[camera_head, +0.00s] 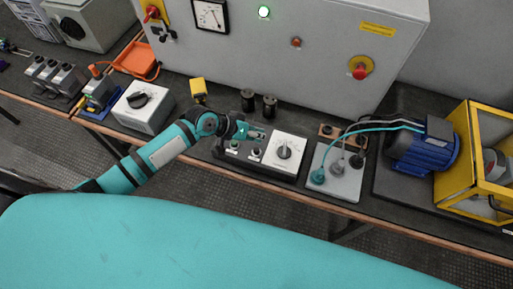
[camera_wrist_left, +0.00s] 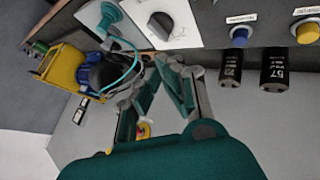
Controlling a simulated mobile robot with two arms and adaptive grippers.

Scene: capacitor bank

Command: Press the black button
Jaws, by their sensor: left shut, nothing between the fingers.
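My left gripper (camera_head: 262,134) reaches in from the left over the bench, shut and empty. In the left wrist view its fingertips (camera_wrist_left: 158,66) are beside the edge of a white panel with a dark rotary knob (camera_wrist_left: 160,25). That knob panel (camera_head: 291,138) is just right of the gripper in the head view. A dark panel beside it carries a blue button (camera_wrist_left: 240,33) and a yellow button (camera_wrist_left: 306,31). I cannot clearly make out a black button; the gripper partly covers this area in the head view. My right gripper is not in view.
Two black cylinders (camera_head: 269,106) stand behind the gripper, before a grey cabinet (camera_head: 300,55) with a lit green lamp (camera_head: 264,12). A grey plate with cables (camera_head: 341,181) and a blue motor (camera_head: 424,152) are to the right. A white knob box (camera_head: 146,107) is left.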

